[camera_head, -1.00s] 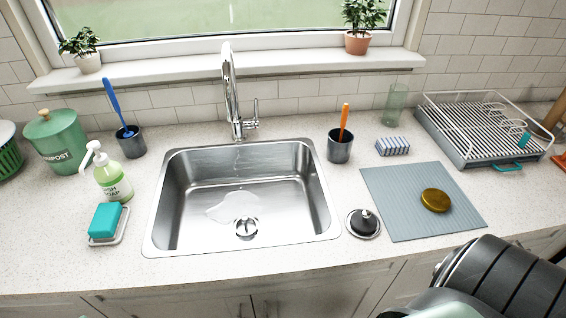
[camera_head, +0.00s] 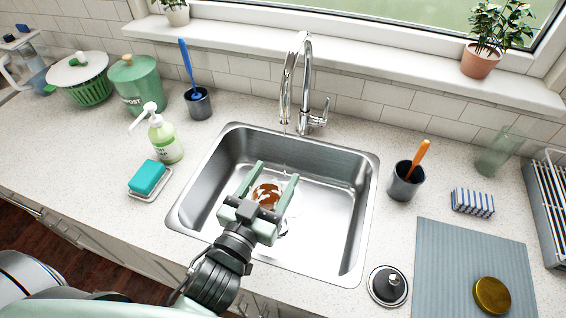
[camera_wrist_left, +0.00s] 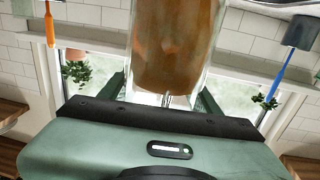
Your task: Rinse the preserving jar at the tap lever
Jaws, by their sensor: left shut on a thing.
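The preserving jar (camera_head: 267,192) is clear glass with brown residue or contents inside. My left gripper (camera_head: 270,183) is shut on it, with a finger on each side, over the sink basin. In the left wrist view the jar (camera_wrist_left: 172,45) fills the space between the fingers. Its tilt and its clearance above the sink floor are hard to tell. The chrome tap (camera_head: 304,70) stands behind the sink, with its lever (camera_head: 320,117) low on its right side. The spout is beyond the jar; a faint streak beneath it may be water. My right gripper is out of view.
The steel sink (camera_head: 335,240) is otherwise clear. A soap bottle (camera_head: 165,139) and teal sponge (camera_head: 147,177) stand left. A dark cup with an orange brush (camera_head: 405,182), a drain plug (camera_head: 388,286) and a mat (camera_head: 455,250) with a gold lid (camera_head: 491,295) are right.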

